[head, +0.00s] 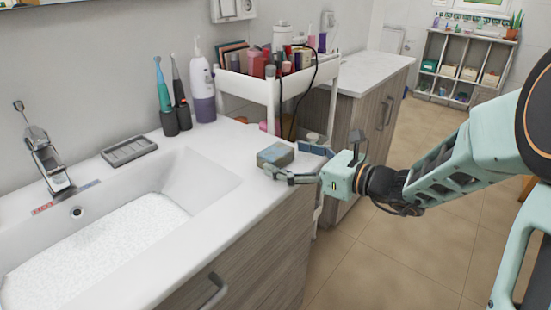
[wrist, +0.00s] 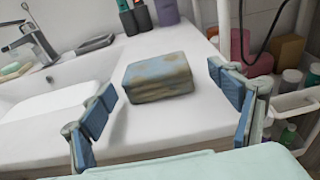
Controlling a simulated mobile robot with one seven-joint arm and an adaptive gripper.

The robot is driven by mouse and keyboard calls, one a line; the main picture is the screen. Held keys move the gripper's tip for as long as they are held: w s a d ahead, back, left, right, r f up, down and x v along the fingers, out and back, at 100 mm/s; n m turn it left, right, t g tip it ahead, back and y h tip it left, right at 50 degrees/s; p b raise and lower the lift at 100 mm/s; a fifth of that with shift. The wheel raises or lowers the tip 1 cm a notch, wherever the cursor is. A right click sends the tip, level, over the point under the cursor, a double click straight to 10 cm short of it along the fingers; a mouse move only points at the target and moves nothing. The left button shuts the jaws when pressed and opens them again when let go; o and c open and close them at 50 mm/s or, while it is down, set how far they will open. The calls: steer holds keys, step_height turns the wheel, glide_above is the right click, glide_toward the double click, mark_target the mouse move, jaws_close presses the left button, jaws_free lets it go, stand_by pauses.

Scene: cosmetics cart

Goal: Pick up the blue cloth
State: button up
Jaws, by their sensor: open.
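The blue cloth (head: 276,155) looks like a small folded block, grey-blue with brownish patches. It lies on the white counter near its right front corner, beside the sink. In the wrist view the cloth (wrist: 158,77) sits ahead of my gripper, between the lines of its two fingers. My gripper (head: 302,164) reaches in from the right in the head view, low over the counter edge. In the wrist view my gripper (wrist: 160,105) is open and empty, with blue pads on both fingers. In the head view one finger passes close in front of the cloth; contact cannot be told.
The sink basin (head: 110,235) is left of the cloth. A soap dish (head: 129,151), toothbrushes (head: 163,95) and a purple-white bottle (head: 202,88) stand behind. A white cart (head: 243,84) full of cosmetics stands close behind right. The counter around the cloth is clear.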

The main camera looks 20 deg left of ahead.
mark_target(285, 157)
steer(key=x, duration=0.4)
steer(key=shift+s+a+f+b, duration=0.1)
steer(key=shift+s+b, duration=0.1)
steer(key=shift+b, duration=0.15)
steer(key=shift+c, duration=0.5)
steer(key=c, duration=1.1)
steer(key=shift+o, duration=0.2)
